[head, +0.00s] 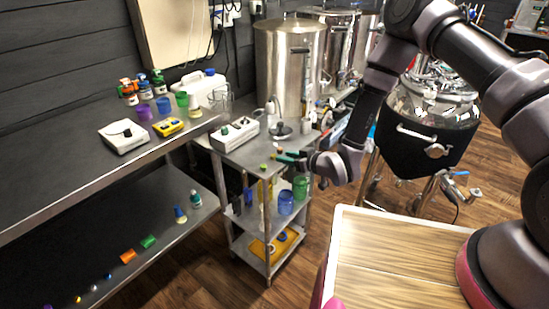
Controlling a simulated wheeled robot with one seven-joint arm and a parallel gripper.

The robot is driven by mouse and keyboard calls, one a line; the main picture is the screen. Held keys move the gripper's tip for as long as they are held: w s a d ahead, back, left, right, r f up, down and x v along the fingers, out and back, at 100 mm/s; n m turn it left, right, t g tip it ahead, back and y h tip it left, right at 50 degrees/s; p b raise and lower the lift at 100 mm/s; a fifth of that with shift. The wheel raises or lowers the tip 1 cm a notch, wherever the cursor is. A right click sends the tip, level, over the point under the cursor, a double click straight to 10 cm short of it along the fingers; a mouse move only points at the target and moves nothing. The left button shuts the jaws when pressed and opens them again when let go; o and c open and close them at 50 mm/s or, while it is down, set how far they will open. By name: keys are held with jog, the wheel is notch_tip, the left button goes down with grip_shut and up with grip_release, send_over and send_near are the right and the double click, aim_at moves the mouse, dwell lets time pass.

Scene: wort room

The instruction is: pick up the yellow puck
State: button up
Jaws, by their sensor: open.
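A small yellow-orange piece (279,149), which may be the yellow puck, lies on the top of the steel cart (246,155), just behind my fingertips. It is too small for me to tell its shape. My gripper (278,158) is open and seems empty, reaching in from the right over the cart top. A small green piece (263,166) lies near the cart's front edge, left of my fingers. I cannot tell whether my fingers touch anything.
A grey device (234,134) and a stand (281,130) are on the cart top. Blue (286,203) and green (300,187) jars stand on its middle shelf, a yellow tray (262,250) below. A steel bench (85,165) is left, tall kettles (290,60) behind.

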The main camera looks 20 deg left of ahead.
aim_at(274, 156)
jog(key=shift+x, duration=2.7)
jog(key=shift+f, duration=0.15)
grip_shut()
